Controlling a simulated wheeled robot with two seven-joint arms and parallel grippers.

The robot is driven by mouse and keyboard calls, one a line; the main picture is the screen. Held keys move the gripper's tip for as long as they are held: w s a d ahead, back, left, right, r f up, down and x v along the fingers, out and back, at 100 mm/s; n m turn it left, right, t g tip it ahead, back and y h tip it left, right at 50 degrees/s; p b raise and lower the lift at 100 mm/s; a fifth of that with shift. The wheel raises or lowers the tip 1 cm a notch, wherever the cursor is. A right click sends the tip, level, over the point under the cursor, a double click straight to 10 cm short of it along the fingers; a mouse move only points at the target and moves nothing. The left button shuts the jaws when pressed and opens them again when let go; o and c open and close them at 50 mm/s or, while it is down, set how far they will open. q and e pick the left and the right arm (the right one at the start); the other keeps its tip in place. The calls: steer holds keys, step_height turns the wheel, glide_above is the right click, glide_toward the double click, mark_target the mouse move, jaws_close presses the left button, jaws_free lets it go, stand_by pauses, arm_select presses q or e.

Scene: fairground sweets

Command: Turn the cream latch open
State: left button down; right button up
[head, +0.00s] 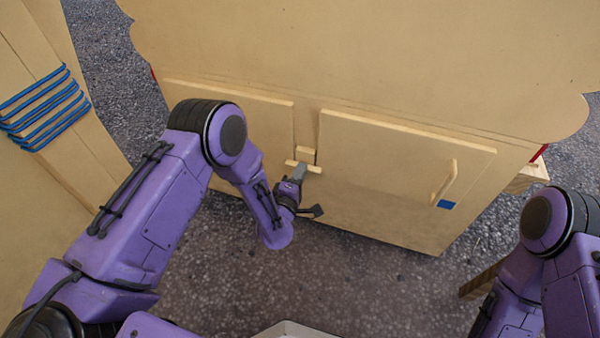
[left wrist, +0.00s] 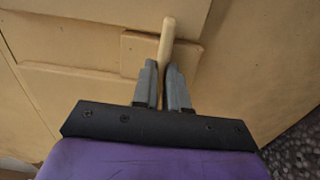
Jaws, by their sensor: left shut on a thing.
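The cream latch (head: 313,168) is a short bar on the wooden cabinet front, between the two doors. In the head view it lies roughly level across the strip between the doors. In the left wrist view the latch (left wrist: 167,38) shows as a pale rounded bar. My left gripper (head: 300,172) is shut on the latch, and its grey fingertips (left wrist: 163,80) sit on both sides of it. The fingers hide part of the latch. My right arm shows at the right edge of the head view, but its gripper is out of view.
The left door (head: 235,110) is partly behind my left arm. A wooden panel with blue cord (head: 45,105) stands at the left. Speckled floor (head: 340,275) is open below the cabinet.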

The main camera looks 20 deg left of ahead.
arm_select(q)
steer(key=shift+n, duration=0.3)
steer(key=n+b, duration=0.2)
steer(key=n, duration=1.5)
steer(key=shift+f, duration=0.1)
steer(key=shift+n, duration=0.3)
steer(key=c, duration=1.2)
jaws_free()
steer(key=shift+o, duration=0.2)
steer(key=shift+s, duration=0.15)
